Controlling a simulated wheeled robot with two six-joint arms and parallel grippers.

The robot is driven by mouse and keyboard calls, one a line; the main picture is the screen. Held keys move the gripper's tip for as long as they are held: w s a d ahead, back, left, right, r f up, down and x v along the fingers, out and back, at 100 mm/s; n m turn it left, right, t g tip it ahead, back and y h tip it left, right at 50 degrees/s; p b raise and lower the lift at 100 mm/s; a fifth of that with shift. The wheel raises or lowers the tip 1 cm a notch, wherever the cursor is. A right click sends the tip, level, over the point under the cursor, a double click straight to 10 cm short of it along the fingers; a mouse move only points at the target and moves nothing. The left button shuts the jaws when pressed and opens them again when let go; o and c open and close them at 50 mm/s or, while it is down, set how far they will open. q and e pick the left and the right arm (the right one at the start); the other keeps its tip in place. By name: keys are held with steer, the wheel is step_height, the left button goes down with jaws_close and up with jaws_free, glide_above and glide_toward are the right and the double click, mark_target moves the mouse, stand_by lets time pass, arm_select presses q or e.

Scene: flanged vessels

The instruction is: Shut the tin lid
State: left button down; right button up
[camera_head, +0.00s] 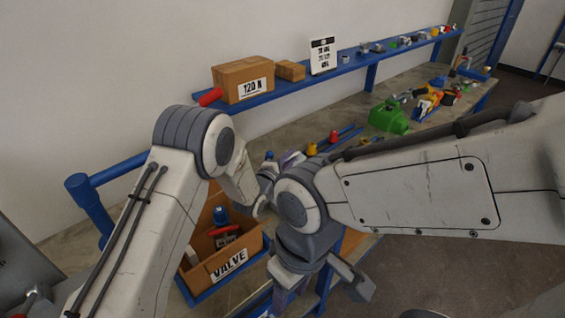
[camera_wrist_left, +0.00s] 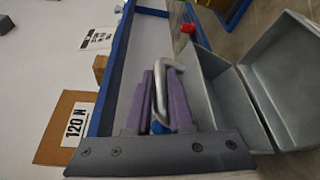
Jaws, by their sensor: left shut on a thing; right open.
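A grey metal tin (camera_wrist_left: 290,75) shows at the right of the left wrist view, with its lid (camera_wrist_left: 213,88) standing open beside it, joined along a shared edge. A bent metal handle (camera_wrist_left: 170,62) sits on the near panel. My left gripper (camera_wrist_left: 158,95) is shut on this handle with its purple fingers. In the head view my left gripper (camera_head: 288,158) is mostly hidden behind my arms, and the tin is hidden too. My right gripper (camera_head: 322,283) is open and empty, low in the middle of the head view, lower than the left one.
A cardboard VALVE bin (camera_head: 228,262) stands below my left arm. A blue shelf (camera_head: 290,90) along the wall carries cardboard boxes (camera_head: 243,80) and a white sign (camera_head: 323,57).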

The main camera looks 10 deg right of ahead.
arm_select(q)
steer(key=shift+s+d+f+b, duration=0.2)
steer(key=shift+s+d+b, duration=0.1)
steer(key=shift+s, duration=0.15)
steer(key=shift+s+d+f+b, duration=0.2)
steer(key=shift+s+d+b, duration=0.1)
steer(key=shift+s, duration=0.15)
steer(key=c, duration=0.8)
jaws_free()
steer(key=shift+r, duration=0.1)
steer(key=shift+w+r, duration=0.15)
steer(key=s+d+r+b, duration=0.4)
steer(key=s+d+r, duration=0.3)
steer(key=d+r, duration=0.2)
steer(key=shift+s+r, duration=0.3)
steer(key=shift+r, duration=0.6)
